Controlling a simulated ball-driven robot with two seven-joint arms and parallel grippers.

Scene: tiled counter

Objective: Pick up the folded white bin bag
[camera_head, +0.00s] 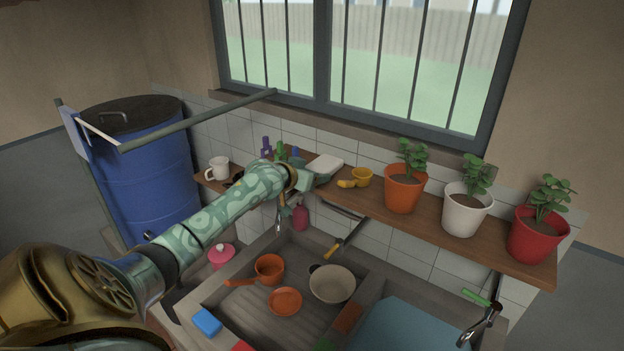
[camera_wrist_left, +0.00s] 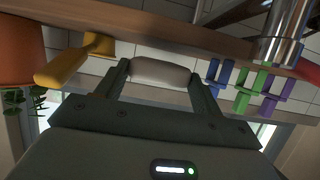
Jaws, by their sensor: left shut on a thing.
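The folded white bin bag (camera_head: 326,164) is at the back of the wooden shelf, below the window. My left gripper (camera_head: 312,178) reaches it from the left and front. In the left wrist view the bag (camera_wrist_left: 162,70) sits between the two fingers of my left gripper (camera_wrist_left: 160,80), which are shut on it. I cannot tell whether the bag touches the shelf or is slightly above it. My right gripper is in neither view.
Coloured pegs (camera_wrist_left: 245,90) and a white mug (camera_head: 218,169) are left. The sink (camera_head: 250,310) with pans lies below.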

